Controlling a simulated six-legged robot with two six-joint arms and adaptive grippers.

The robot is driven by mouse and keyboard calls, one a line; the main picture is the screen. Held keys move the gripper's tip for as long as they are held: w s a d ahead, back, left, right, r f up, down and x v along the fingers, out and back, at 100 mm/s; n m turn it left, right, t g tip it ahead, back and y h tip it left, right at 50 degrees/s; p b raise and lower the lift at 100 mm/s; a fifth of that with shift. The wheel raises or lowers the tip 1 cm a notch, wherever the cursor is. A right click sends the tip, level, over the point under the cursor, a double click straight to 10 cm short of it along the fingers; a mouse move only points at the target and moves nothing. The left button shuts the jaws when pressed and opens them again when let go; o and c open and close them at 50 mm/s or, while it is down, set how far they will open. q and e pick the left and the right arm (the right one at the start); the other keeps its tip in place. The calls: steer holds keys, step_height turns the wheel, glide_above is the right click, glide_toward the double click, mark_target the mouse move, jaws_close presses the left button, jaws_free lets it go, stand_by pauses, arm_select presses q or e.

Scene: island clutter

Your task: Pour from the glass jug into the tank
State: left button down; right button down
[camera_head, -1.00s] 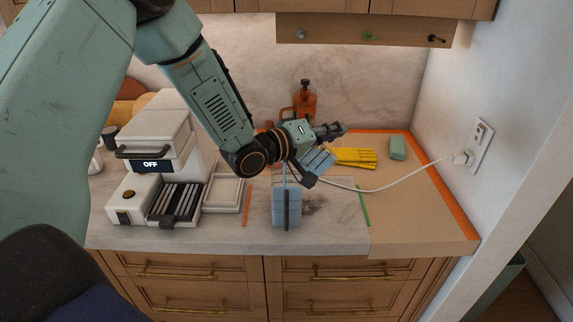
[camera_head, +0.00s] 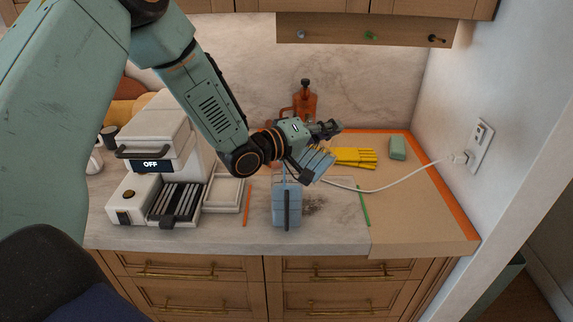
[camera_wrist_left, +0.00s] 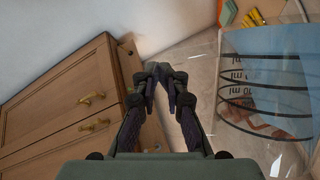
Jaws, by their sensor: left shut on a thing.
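The glass jug (camera_head: 318,163) is tilted in the air, pale blue with dark bands, above and behind the right side of the tank. In the left wrist view the clear jug (camera_wrist_left: 268,85) fills the right side, with dark rings and lettering. My left gripper (camera_head: 326,129) is shut on the jug, just above it; its fingers also show in the left wrist view (camera_wrist_left: 160,78). The tank (camera_head: 287,207) stands upright on the counter, bluish, with a black vertical strip. A thin pale streak shows just above the tank's back; I cannot tell surely if it is liquid. My right gripper is out of view.
A white machine (camera_head: 155,150) marked OFF and a pale tray (camera_head: 224,194) stand left of the tank. Behind are a brown bottle (camera_head: 305,102), yellow gloves (camera_head: 355,157) and a green sponge (camera_head: 397,148). A white cable (camera_head: 400,183) crosses the right counter, whose front is clear.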

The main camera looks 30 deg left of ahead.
arm_select(q)
steer(key=shift+r, duration=0.1)
steer(key=shift+a, duration=0.2)
steer(key=shift+a+n, duration=0.15)
steer(key=shift+n, duration=0.15)
stand_by(1.4)
steer(key=shift+w+a, duration=0.1)
steer(key=shift+a, duration=0.1)
stand_by(0.4)
steer(key=shift+d, duration=0.25)
